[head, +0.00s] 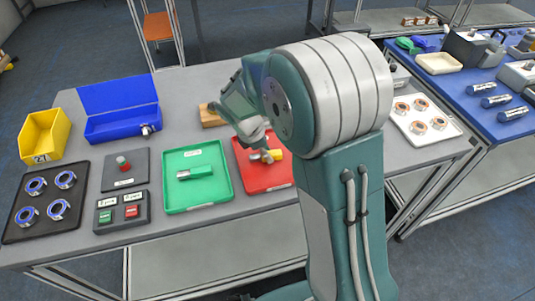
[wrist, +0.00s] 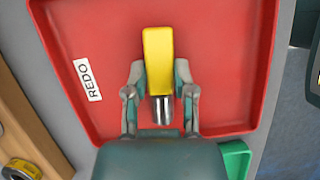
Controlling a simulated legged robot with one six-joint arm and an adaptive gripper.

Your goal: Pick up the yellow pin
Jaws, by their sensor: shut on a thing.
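The yellow pin (wrist: 158,62) has a yellow block-like body and a silver metal end. It is in or just above the red tray (wrist: 215,25), which carries a REDO label. My gripper (wrist: 158,78) has one finger on each side of the yellow body and is shut on it. In the head view the pin (head: 275,154) shows partly at the red tray (head: 280,178), and my gripper (head: 258,150) is over it, partly hidden by my arm. I cannot tell whether the pin touches the tray floor.
A green tray (head: 213,200) with a green and silver piece (head: 195,173) lies left of the red tray. Further left are a button box (head: 122,212), a black tray (head: 20,231), a blue bin (head: 107,97) and a yellow bin (head: 43,132). A wooden block (head: 209,117) lies behind.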

